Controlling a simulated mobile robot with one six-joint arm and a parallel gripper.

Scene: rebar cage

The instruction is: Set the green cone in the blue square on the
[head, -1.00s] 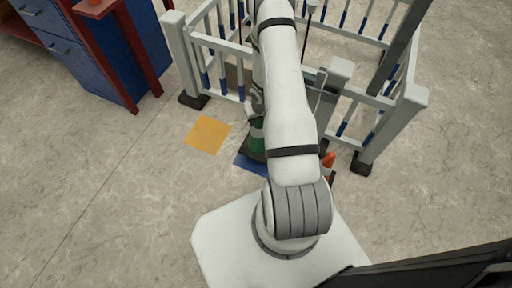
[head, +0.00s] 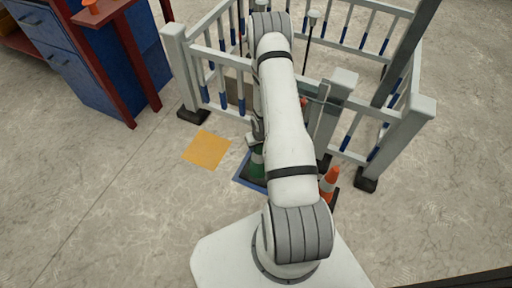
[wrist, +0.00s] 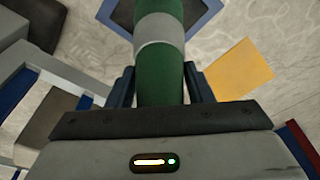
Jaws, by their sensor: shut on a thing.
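The green cone (head: 257,168) with a grey-white band stands upright at the left side of my arm in the head view, partly hidden by the arm. In the wrist view the green cone (wrist: 161,78) is between the two fingers of my gripper (wrist: 161,86), which is shut on it. The blue square (head: 241,176) shows as a blue edge around the cone's dark base. It also shows in the wrist view (wrist: 207,24), as a border around that base. I cannot tell whether the base touches the floor.
A yellow-orange square (head: 206,150) lies on the floor to the left. An orange cone (head: 329,183) stands right of my arm. White railings (head: 180,70) with blue-marked bars stand behind. A blue cabinet (head: 75,60) and red-brown table (head: 112,60) are at upper left.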

